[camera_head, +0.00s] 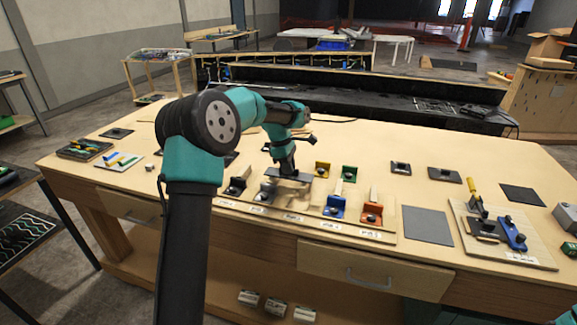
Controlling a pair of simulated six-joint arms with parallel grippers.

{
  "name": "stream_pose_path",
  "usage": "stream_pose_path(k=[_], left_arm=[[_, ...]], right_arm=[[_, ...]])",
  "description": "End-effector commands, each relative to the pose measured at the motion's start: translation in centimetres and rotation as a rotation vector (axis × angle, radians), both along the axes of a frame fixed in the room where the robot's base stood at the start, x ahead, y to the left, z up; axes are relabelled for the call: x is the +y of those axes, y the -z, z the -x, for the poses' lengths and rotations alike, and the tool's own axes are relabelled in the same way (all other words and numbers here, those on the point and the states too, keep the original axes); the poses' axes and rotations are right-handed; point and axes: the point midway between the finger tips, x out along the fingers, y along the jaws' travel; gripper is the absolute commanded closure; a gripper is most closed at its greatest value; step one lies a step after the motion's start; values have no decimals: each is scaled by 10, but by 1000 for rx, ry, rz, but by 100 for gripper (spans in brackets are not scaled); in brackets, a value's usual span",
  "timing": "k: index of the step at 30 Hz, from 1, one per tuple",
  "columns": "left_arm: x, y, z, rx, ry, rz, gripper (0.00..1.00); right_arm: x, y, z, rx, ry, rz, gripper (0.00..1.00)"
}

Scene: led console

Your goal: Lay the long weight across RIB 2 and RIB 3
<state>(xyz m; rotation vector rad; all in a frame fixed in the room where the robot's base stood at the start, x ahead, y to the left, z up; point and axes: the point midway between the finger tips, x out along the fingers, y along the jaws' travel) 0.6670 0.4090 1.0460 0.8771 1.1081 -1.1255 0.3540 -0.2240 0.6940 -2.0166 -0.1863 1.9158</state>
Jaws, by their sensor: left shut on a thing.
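My left gripper (285,172) reaches down over the middle of the table. Labels along the board's front edge are too small to read, so I cannot tell which rib is RIB 2 or RIB 3. My right gripper is out of view.
Yellow (322,169), green (349,173), blue (336,206) and orange (371,213) blocks stand on the board, right of the gripper. Dark blocks (236,185) stand to its left. A grey mat (427,223) and a tool board (500,235) lie farther right.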

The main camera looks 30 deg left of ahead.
Motion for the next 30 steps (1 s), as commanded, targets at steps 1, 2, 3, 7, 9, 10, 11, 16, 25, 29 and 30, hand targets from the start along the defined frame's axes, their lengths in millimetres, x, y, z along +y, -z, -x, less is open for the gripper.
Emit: stream_pose_path(k=[1,2,3,7,9,10,11,16,25,29,30], left_arm=[[0,-1,0,-2,0,0,100],[0,-1,0,-2,0,0,100],[0,0,0,0,0,0,82],[0,0,0,0,0,0,70],[0,0,0,0,0,0,63],[0,0,0,0,0,0,60],[0,0,0,0,0,0,60],[0,0,0,0,0,0,60],[1,-17,0,-2,0,-1,60],[6,-37,1,-5,-1,0,60],[7,-44,1,-4,-1,0,60]], right_arm=[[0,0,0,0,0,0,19],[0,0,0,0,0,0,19],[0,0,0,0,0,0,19],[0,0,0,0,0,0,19],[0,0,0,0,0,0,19],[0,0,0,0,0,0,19],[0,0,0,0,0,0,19],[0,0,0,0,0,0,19],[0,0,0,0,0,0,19],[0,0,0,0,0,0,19],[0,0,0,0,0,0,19]])
